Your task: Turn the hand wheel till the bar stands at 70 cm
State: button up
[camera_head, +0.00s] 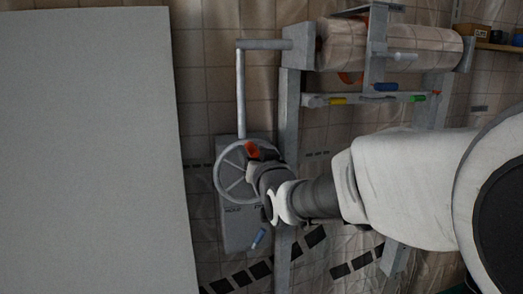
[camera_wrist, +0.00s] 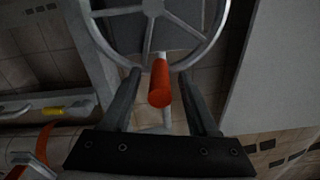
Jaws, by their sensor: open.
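The grey spoked hand wheel (camera_head: 236,180) is left of my arm in the head view, in front of a grey box. It also fills the top of the wrist view (camera_wrist: 153,8). Its orange handle (camera_head: 252,149) sticks out from the rim. My gripper (camera_head: 257,163) is at the handle. In the wrist view, the orange handle (camera_wrist: 160,85) lies between my open fingers (camera_wrist: 159,75), with a gap visible on each side. A grey horizontal bar (camera_head: 264,44) sits above the wheel, joined to a thin upright rod. I cannot read any height scale.
A large pale panel (camera_head: 90,150) takes up the left side of the head view. A grey post (camera_head: 288,115) stands right of the wheel. A rack holds a large roll (camera_head: 425,48) and a narrow tray of coloured items (camera_head: 365,98).

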jog(key=shift+w+a, duration=0.1)
jog(key=shift+w, duration=0.3)
grip_shut()
dwell(1.3)
